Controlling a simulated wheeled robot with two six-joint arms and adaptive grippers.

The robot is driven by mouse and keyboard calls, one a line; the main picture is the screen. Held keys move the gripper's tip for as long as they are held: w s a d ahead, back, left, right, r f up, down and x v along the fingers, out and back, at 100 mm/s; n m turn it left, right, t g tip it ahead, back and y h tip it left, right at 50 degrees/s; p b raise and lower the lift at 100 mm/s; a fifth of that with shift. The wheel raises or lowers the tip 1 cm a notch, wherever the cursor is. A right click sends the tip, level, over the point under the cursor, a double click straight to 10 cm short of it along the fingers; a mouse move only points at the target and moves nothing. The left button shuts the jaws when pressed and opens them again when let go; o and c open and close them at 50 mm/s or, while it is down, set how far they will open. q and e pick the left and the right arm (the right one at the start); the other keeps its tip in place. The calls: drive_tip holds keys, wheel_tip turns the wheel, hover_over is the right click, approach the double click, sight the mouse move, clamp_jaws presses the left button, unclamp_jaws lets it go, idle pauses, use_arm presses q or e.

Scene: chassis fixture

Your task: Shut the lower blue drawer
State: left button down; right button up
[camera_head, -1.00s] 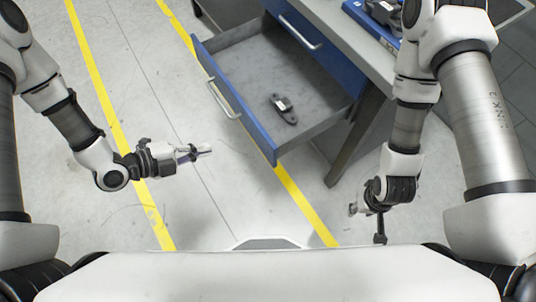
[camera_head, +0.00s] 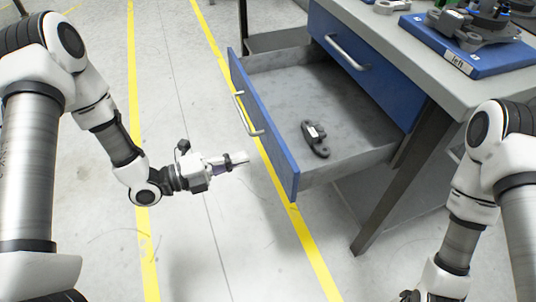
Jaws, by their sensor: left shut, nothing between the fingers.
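The lower blue drawer (camera_head: 262,125) is pulled far out from under the workbench, its blue front facing left with a silver handle (camera_head: 246,115). A dark grey metal part with a white label (camera_head: 316,138) lies inside it. My left gripper (camera_head: 240,159) is shut and empty, to the left of the drawer front's near half, pointing right towards it; a small gap shows between them in the picture. My right arm is at the lower right; only dark parts of its wrist (camera_head: 432,296) show at the bottom edge, and its fingers cannot be made out.
The upper blue drawer (camera_head: 362,62) is shut under the grey workbench top (camera_head: 440,92). A blue tray (camera_head: 470,50) with dark parts stands on the bench. A bench leg (camera_head: 385,205) stands right of the open drawer. The floor with yellow lines is clear on the left.

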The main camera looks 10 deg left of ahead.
sight(279, 148)
use_arm(q)
drive_tip(key=b+x, duration=0.1)
drive_tip(key=x, duration=0.6)
drive_tip(key=shift+w+d, duration=0.1)
drive_tip(key=shift+d, duration=0.05)
use_arm(e)
drive_tip(key=shift+f, duration=0.65)
use_arm(q)
drive_tip(key=shift+w+d, duration=0.1)
